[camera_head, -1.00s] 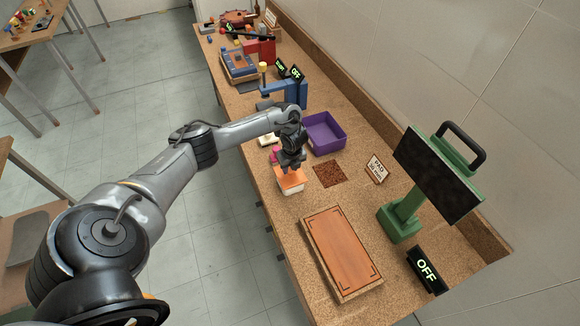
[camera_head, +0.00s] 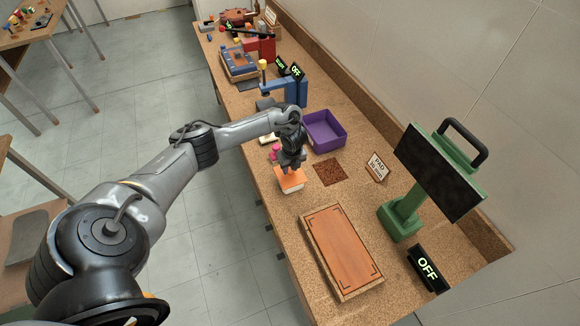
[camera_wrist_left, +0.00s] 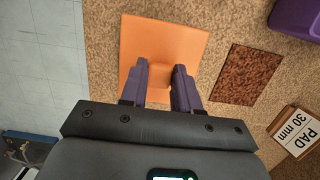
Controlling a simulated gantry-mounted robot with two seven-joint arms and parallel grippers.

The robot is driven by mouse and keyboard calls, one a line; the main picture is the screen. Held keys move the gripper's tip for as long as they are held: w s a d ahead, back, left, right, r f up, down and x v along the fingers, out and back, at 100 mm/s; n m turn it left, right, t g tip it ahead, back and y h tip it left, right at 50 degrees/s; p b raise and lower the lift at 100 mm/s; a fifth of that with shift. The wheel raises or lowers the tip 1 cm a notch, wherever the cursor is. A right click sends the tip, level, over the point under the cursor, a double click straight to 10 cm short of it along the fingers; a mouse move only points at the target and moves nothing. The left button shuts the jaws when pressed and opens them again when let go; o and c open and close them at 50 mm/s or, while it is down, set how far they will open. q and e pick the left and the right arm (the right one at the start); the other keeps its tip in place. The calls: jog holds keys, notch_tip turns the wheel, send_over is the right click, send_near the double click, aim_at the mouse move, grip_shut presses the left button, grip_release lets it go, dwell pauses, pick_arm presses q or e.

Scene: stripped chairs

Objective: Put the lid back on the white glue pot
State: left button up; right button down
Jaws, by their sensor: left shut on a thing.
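The white glue pot (camera_head: 292,188) stands on the cork-coloured bench, and only a thin strip of its wall shows. The square orange lid (camera_head: 287,180) is over its top, roughly in line with it; I cannot tell whether a small gap is left between them. My left gripper (camera_head: 291,164) points down and is shut on the lid's raised middle grip. In the left wrist view the lid (camera_wrist_left: 190,48) lies flat between and beyond the two purple-grey fingers (camera_wrist_left: 162,85), and it hides the pot. My right gripper is not in view.
A brown pad (camera_head: 330,173) and its sign (camera_head: 377,167) lie to the right. A purple bin (camera_head: 325,132) and a pink item (camera_head: 275,151) are behind. A wooden board (camera_head: 342,252) lies in front, with a green-framed screen (camera_head: 440,172) beside it. The bench's left edge is close.

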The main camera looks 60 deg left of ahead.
pick_arm(q)
jog(key=shift+f, duration=0.15)
jog(key=o, duration=1.1)
